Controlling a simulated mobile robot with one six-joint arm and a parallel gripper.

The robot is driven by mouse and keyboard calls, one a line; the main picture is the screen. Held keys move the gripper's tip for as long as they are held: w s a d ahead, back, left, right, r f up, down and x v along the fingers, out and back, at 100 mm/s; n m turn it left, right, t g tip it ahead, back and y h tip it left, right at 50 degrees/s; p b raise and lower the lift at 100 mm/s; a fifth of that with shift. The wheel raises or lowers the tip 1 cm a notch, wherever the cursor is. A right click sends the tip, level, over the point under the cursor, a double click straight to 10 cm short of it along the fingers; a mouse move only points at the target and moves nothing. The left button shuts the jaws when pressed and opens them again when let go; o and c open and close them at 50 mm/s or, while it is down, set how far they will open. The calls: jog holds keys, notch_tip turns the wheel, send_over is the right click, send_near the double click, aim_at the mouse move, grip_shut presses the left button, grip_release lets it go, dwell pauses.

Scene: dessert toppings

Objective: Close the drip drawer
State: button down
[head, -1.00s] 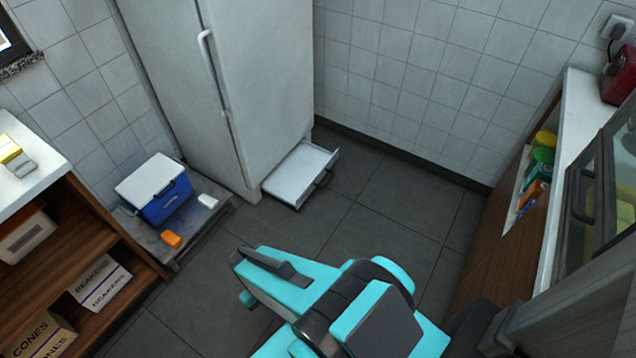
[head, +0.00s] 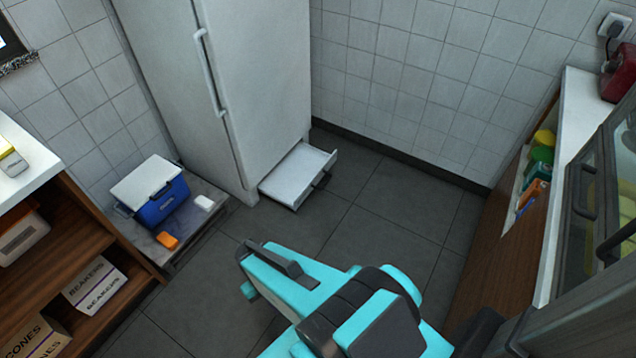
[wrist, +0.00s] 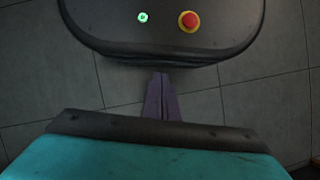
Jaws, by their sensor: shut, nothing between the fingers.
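The drip drawer (head: 297,177) is a shallow white tray at the foot of the white fridge (head: 258,80), pulled out over the floor. A dark handle (head: 321,181) is on its front. My arm shows in cyan and black at the bottom of the head view, apart from the drawer and nearer to me. My gripper (wrist: 162,97) shows in the wrist view as dark fingers pressed together with nothing between them. The drawer is not in the wrist view.
A blue cooler (head: 163,203) with a white lid stands on a low grey platform (head: 190,243) left of the fridge, beside an orange block (head: 167,240) and a white block (head: 204,203). A wooden shelf unit (head: 75,225) is at left, a counter (head: 560,150) at right. The floor before the drawer is clear.

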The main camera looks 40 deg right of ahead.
jog(key=w+d+f+m+t+b, duration=0.2)
jog(key=w+d+f+b, duration=0.3)
jog(key=w+d, duration=0.3)
jog(key=w+d+f+m+t+b, duration=0.25)
jog(key=w+d+f+b, duration=0.2)
jog(key=w+d, duration=0.4)
jog(key=w+d+f+m+t+b, duration=0.2)
jog(key=w+d+f+b, duration=0.3)
jog(key=w, duration=0.5)
jog(key=w+d+m+t+h+b, duration=0.1)
jog(key=d+b, duration=0.4)
jog(key=d, duration=0.7)
jog(key=w+d+r+m+t+h+b, duration=0.1)
jog(key=w+d+m+t+b, duration=0.1)
jog(key=d, duration=1.1)
jog(key=w+d+r+m+t+h+b, duration=0.1)
jog(key=w+d+b, duration=0.4)
jog(key=d, duration=0.8)
jog(key=m+t+b, duration=0.1)
jog(key=m+b, duration=0.1)
jog(key=shift+w+m+h+b, duration=0.3)
jog(key=shift+w+m+b, duration=0.05)
jog(key=shift+f, duration=0.1)
jog(key=b+x, duration=0.4)
jog(key=x, duration=0.6)
jog(key=shift+a, duration=0.1)
